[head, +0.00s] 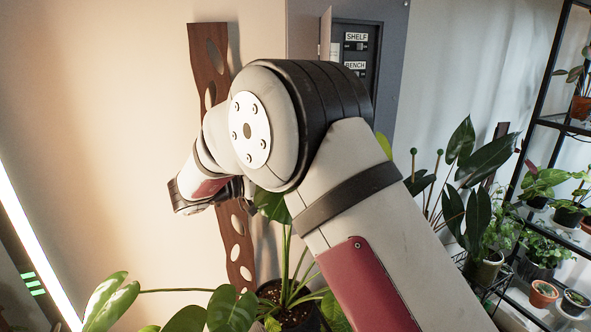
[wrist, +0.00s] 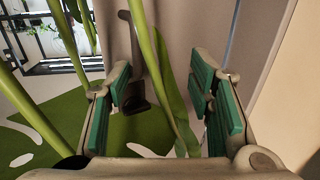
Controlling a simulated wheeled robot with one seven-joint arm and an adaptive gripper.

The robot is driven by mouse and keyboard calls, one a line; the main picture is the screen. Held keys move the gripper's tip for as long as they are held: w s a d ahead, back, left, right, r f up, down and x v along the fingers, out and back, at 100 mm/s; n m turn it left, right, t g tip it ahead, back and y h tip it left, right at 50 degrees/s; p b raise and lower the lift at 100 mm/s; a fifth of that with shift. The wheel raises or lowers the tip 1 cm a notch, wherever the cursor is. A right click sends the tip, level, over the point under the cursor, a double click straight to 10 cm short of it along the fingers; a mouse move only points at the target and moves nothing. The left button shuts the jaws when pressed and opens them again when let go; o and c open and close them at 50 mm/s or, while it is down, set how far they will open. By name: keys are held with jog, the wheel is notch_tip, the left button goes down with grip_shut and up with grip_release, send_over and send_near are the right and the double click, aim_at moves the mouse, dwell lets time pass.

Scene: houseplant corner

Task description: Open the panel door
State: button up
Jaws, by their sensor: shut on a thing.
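The panel (head: 356,60) is on the wall at the top of the head view, dark inside with SHELF and BENCH labels. Its pale door (head: 326,36) stands out from the left side, seen nearly edge-on; my arm hides the lower part. My gripper (wrist: 162,100) shows in the wrist view with teal pads on either side of a green plant stem (wrist: 148,50) and a narrow leaf. It is shut on the stem, though contact with the pads is not clear. In the head view my forearm points left and down, away from the panel door.
A potted plant (head: 290,296) with broad leaves stands below my arm. A brown wooden strip with holes (head: 209,62) is on the wall behind it. More plants and a black shelf rack (head: 548,122) are at right.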

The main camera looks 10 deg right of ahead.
jog(key=shift+w+a+r, duration=0.1)
jog(key=shift+r, duration=0.1)
dwell(0.3)
jog(key=v, duration=1.2)
jog(key=shift+f, duration=0.15)
jog(key=shift+s, duration=0.25)
